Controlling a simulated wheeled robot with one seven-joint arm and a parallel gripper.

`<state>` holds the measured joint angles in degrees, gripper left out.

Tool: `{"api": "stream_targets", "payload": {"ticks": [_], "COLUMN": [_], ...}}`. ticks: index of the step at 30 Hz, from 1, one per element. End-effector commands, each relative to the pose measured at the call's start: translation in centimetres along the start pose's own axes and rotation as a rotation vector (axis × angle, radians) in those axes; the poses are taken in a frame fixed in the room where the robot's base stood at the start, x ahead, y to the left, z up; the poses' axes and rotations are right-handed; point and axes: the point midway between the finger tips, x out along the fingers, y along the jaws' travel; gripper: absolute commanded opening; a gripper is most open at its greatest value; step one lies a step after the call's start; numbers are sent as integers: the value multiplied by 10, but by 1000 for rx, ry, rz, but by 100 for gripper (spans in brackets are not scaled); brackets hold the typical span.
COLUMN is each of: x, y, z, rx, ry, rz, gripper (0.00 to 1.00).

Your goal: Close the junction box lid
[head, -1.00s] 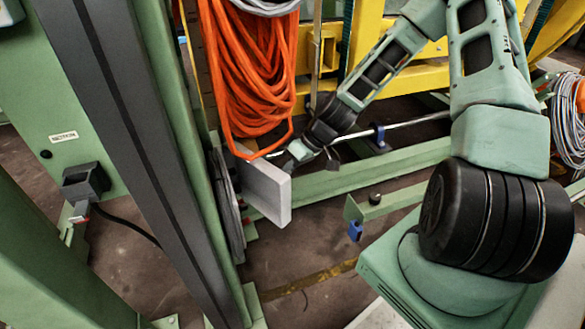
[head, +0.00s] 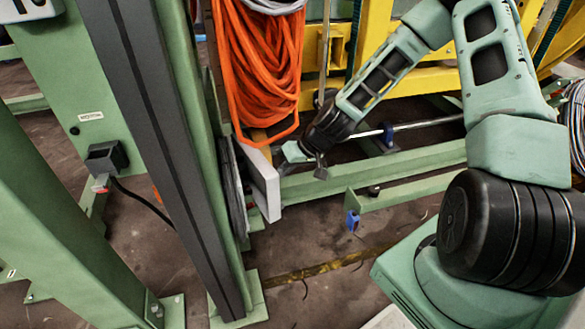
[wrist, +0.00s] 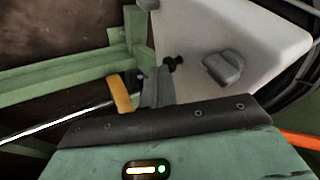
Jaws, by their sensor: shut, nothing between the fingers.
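The junction box lid (head: 266,187) is a pale grey-white panel standing out from beside the green post, low under the orange cable, and it looks partly open. In the wrist view the lid (wrist: 210,25) fills the upper right, with a raised grey latch or handle (wrist: 223,69) on its face. My gripper (head: 305,160) is just right of the lid in the head view. Its fingers (wrist: 150,92) are shut and empty, close to the lid's lower left edge in the wrist view. I cannot tell whether they touch it. The box body is mostly hidden.
Looped orange cable (head: 262,75) hangs just above the lid. A dark-faced green post (head: 150,130) stands at left. Green floor beams (head: 390,165) and a metal rod (head: 430,123) run behind and right of my gripper. Open floor (head: 310,235) lies below.

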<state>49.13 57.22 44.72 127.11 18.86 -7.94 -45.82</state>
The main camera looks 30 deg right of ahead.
Motion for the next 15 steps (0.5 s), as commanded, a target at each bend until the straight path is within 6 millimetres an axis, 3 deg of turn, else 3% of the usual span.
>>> {"api": "stream_targets", "payload": {"ticks": [6,15], "x": [6,13], "y": [-27,-43], "z": [12,18], "rx": [-4,-2], "ry": [-4,-3], "rz": [-3,-3], "gripper": [0,0]}}
